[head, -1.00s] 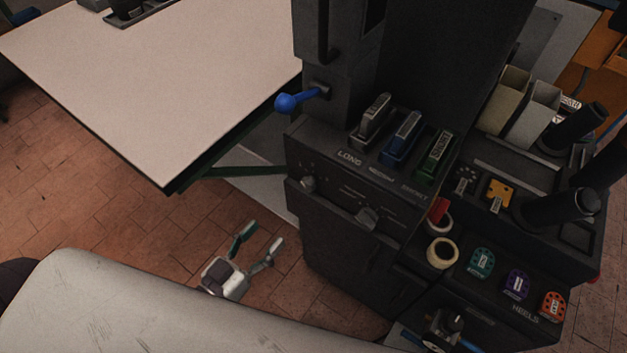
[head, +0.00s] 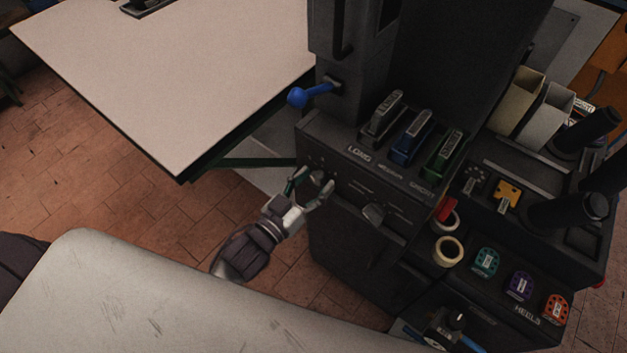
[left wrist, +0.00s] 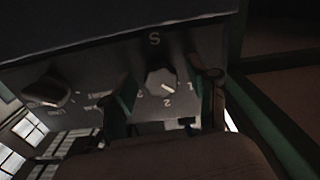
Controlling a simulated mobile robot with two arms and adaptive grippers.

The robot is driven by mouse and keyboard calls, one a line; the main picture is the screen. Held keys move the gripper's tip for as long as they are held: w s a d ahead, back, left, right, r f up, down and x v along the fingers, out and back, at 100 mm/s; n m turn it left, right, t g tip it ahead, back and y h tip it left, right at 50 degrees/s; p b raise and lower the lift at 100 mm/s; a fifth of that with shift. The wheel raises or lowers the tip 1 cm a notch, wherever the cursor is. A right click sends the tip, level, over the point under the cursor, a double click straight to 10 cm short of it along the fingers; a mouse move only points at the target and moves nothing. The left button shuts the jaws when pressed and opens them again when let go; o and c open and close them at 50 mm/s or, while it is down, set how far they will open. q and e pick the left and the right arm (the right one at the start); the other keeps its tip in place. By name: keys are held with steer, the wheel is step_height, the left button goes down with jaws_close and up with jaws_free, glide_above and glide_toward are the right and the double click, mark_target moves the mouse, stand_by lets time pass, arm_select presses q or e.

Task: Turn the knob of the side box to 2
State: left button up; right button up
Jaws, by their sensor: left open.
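The side box (head: 345,160) is a dark panel on the front of the press column. Its small round knob (head: 317,175) is at the left of the panel, and it shows in the left wrist view (left wrist: 159,81) with a 2 just below it. A pale mark on the knob seems to face lower right, but its exact setting is hard to read. My left gripper (head: 312,184) is at the panel with its fingers open on either side of the knob. In the left wrist view the fingers (left wrist: 164,94) flank the knob with gaps visible. My right gripper is not in view.
A larger knob (head: 374,213) sits to the right on the same panel. A blue-ended lever (head: 298,97) sticks out above. A pale table (head: 170,75) is at the left, and a pale surface (head: 150,300) fills the foreground.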

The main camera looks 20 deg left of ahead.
arm_select(q)
jaws_close()
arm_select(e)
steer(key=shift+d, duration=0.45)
arm_select(q)
steer(key=shift+m, duration=0.3)
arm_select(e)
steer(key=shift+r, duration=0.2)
arm_select(q)
steer(key=m+p, duration=0.2)
steer(key=m, duration=0.1)
steer(key=shift+r+m, duration=0.1)
steer(key=shift+m, duration=0.2)
steer(key=m+p, duration=0.1)
steer(key=m, duration=0.3)
steer(key=shift+a+m, duration=0.15)
steer(key=shift+m, duration=0.15)
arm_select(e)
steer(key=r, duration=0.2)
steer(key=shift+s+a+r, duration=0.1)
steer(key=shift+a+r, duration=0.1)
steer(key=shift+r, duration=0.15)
